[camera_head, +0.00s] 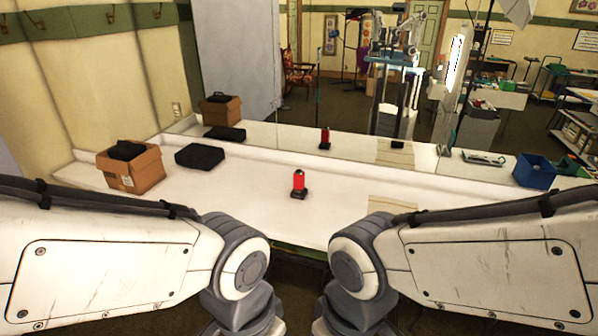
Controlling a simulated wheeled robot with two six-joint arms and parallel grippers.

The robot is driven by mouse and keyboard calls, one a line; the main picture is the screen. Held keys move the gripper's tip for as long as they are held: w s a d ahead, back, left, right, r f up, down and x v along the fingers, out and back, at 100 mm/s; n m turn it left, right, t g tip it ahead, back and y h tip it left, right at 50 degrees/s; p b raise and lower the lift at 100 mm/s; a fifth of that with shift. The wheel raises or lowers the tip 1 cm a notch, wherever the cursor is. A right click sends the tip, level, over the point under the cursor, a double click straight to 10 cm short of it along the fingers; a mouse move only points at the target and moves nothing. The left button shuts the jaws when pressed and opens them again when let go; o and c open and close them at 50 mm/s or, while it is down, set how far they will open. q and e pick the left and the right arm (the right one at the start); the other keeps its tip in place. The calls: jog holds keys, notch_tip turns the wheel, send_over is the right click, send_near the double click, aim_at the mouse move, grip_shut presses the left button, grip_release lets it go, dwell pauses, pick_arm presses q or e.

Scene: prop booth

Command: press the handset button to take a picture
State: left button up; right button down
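A red cylinder on a small black base (299,184) stands upright on the white table (240,190), just beyond the gap between my arms. I cannot tell whether it is the handset, and no button can be made out. A small black object (397,144) shows farther back on the right, apparently in the mirror; it is too small to identify. My two arms reach in from the left and right and bend downward at the near edge of the table. Both grippers are out of the picture.
A cardboard box (135,176) holding something black and a flat black case (200,157) are on the left. A blue bin (533,172) stands far right. A mirror backs the table.

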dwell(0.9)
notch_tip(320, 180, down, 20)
jog(key=b, duration=2)
